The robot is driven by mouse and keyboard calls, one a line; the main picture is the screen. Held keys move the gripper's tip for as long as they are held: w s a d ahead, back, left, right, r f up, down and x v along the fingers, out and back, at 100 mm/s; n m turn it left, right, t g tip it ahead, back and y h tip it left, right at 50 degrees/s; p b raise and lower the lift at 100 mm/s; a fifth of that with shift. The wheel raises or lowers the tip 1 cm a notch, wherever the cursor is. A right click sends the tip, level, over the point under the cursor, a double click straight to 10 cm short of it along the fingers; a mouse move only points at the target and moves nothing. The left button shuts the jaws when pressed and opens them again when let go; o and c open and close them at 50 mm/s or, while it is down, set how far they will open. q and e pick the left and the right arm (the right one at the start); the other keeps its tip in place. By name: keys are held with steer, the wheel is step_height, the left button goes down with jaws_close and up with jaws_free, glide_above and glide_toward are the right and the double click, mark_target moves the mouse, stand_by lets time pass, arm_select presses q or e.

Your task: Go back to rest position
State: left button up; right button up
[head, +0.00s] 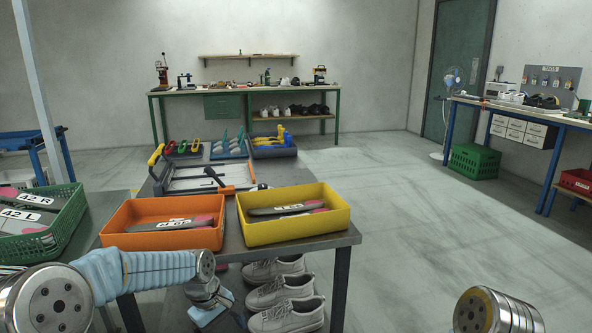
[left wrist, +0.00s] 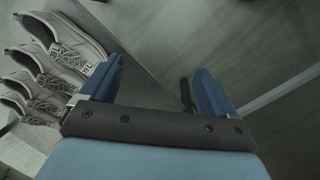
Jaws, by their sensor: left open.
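My left arm comes in from the left in a light blue sleeve, and its gripper (head: 211,312) hangs low in front of the table's front edge. In the left wrist view the two blue fingers of my left gripper (left wrist: 156,88) stand wide apart with nothing between them. Grey shoes (left wrist: 58,50) lie to the left of the fingers there, apart from them. Of my right arm only a round metal link shows at the bottom right of the head view; its gripper is out of view.
An orange tray (head: 122,236) and a yellow tray (head: 298,227), both with dark insoles, stand on the table (head: 347,238). Grey shoes (head: 285,290) sit below it, beside my left gripper. A green crate (head: 72,222) stands at left. The floor at right (head: 430,225) is clear.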

arm_select(q)
steer(key=s+d+f+m+h, duration=0.1)
steer(key=s+d+f+m, duration=0.1)
steer(key=s+f, duration=0.35)
steer(key=s+d+f+m, duration=0.1)
steer(key=s+d+f, duration=0.1)
steer(key=f, duration=0.7)
steer(key=s+d+f+m, duration=0.1)
steer(key=s+f+m, duration=0.1)
steer(key=s+f, duration=0.3)
steer(key=s+d+f+m+h, duration=0.1)
steer(key=s+f, duration=0.3)
steer(key=s, duration=0.6)
steer(key=shift+d+f+m, duration=0.25)
steer(key=shift+f+m, duration=0.15)
steer(key=shift+m, duration=0.4)
